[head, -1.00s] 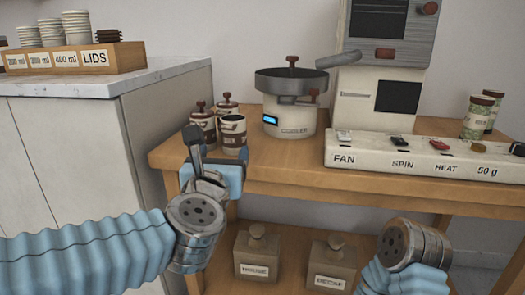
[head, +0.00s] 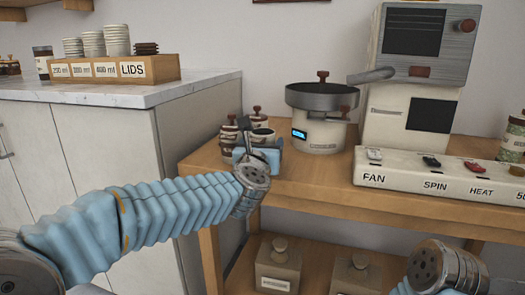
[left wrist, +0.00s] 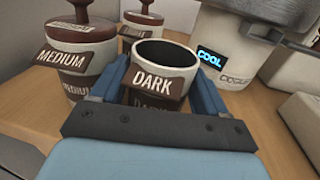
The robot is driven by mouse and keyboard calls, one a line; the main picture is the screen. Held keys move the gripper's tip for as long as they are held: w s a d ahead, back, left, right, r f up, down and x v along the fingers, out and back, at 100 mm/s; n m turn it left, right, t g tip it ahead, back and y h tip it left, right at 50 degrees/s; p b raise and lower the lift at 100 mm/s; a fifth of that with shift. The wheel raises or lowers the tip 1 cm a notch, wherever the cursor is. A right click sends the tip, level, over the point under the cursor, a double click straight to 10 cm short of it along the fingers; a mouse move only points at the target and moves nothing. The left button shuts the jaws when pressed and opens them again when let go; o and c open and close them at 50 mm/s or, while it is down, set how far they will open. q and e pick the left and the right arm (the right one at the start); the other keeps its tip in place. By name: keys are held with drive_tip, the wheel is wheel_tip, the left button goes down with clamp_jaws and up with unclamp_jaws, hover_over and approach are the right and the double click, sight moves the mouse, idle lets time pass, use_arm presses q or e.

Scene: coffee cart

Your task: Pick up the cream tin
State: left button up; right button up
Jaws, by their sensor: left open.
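A lidless cream tin with a dark inside and a brown DARK label stands upright on the wooden cart; it shows in the left wrist view (left wrist: 163,55) and partly in the head view (head: 263,135). My left gripper (left wrist: 161,92) is open, with one blue finger on each side of this tin. The tin is between the fingers, and I cannot tell whether they touch it. In the head view the left gripper (head: 260,160) hides the tin's lower part. My right gripper is not in view; only my right wrist shows at the lower right.
A cream and brown MEDIUM tin (left wrist: 78,55) with a knobbed lid stands close left of the DARK tin. Another lidded tin (left wrist: 147,18) is behind. The cooler (head: 322,135) stands to the right. A control panel (head: 440,178) lies farther right. Bare wood lies in front.

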use_arm(q)
drive_tip(key=c, duration=0.9)
drive_tip(key=shift+r, duration=0.1)
drive_tip(key=shift+c, duration=0.2)
